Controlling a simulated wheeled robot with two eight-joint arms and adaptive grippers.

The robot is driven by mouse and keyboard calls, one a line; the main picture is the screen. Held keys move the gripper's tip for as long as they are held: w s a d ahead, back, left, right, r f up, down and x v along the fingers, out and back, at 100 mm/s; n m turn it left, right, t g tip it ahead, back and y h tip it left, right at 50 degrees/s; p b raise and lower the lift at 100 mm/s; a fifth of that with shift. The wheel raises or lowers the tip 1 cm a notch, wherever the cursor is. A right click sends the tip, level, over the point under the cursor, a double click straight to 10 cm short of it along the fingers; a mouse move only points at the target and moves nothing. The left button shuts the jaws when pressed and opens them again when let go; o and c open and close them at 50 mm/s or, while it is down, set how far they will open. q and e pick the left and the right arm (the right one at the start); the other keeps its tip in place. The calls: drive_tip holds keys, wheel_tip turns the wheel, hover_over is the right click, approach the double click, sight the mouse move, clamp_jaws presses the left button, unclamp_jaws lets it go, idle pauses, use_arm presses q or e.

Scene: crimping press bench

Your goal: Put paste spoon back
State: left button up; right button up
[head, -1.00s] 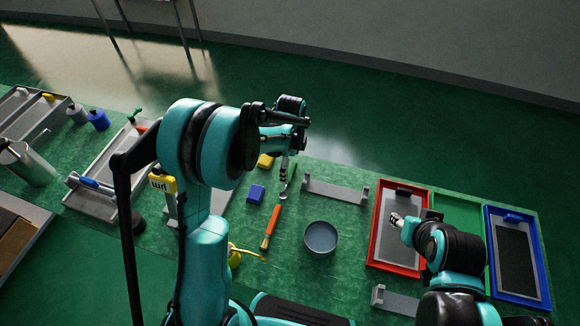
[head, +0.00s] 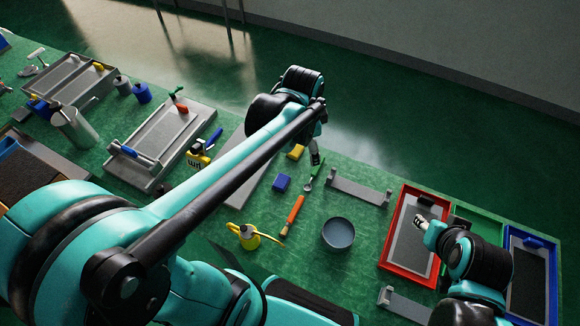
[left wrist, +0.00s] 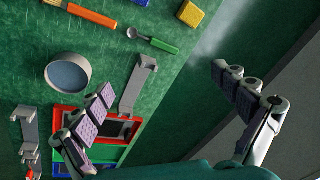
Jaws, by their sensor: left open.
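The paste spoon, a small metal spoon with a green handle (head: 316,172), lies on the green bench; its bowl points toward the front. It also shows in the left wrist view (left wrist: 152,40). My left gripper (head: 316,155) is just beyond the handle end in the head view. In the left wrist view the left gripper's fingers (left wrist: 163,82) are spread wide with nothing between them, and the spoon lies apart from them. My right gripper (head: 424,222) is over the red tray (head: 408,269); its finger opening is too small to judge.
A grey two-post rack (head: 357,190) stands right of the spoon; another (head: 405,305) is nearer the front.

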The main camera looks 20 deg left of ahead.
use_arm(q)
drive_tip(key=s+a+n+t, duration=0.1)
drive_tip(key=s+n+t, duration=0.3)
drive_tip(key=s+n, duration=0.6)
drive_tip(key=shift+s+r+n, duration=0.3)
drive_tip(key=shift+s+r, duration=0.1)
drive_tip(key=shift+s, duration=0.3)
use_arm(e)
drive_tip(key=shift+f, duration=0.1)
